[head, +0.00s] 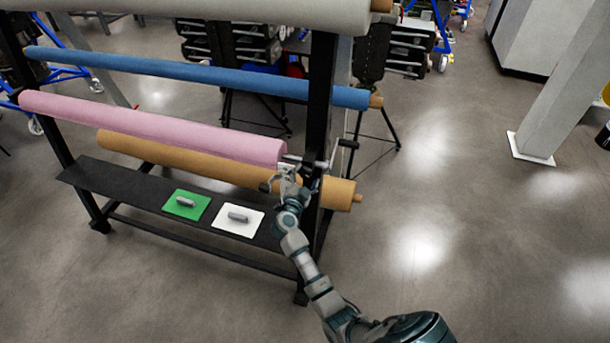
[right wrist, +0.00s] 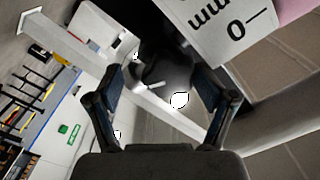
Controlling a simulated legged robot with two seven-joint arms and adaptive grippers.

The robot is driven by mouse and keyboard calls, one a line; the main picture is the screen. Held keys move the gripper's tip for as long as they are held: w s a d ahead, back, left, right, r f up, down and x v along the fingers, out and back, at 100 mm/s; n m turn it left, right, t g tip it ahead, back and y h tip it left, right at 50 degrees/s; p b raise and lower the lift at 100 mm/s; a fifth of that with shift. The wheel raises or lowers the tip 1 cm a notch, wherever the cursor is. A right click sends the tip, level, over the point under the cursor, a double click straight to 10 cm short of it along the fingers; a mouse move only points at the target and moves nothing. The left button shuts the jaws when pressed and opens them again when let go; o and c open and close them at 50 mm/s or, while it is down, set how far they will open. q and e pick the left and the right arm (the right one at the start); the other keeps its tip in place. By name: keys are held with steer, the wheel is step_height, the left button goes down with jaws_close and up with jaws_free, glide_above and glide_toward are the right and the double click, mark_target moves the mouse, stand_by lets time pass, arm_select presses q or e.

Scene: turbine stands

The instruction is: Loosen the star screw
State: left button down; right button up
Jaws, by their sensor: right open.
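My right gripper (head: 284,182) is at the right end of the pink roll (head: 150,125), beside the rack's black upright (head: 322,110). In the right wrist view its two fingers (right wrist: 160,108) are spread apart with nothing held between them. A dark rounded shape (right wrist: 165,66) shows beyond and between the fingertips; I cannot tell for sure whether it is the star screw. A pale plate with scale marks reading "mm" and "0" (right wrist: 225,30) is just above the right finger. In the head view the screw is too small or hidden by my gripper. My left gripper is not in view.
The rack also holds a blue roll (head: 200,78) and a brown roll (head: 130,148). Its black shelf (head: 110,182) carries a green card (head: 178,212) and a white card (head: 250,226), each with a grey cylinder. A crank handle (head: 347,143) juts out right.

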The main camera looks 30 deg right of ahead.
mark_target(305, 175)
steer(key=shift+a, duration=0.1)
steer(key=shift+v, duration=2.65)
steer(key=shift+w+r, duration=0.1)
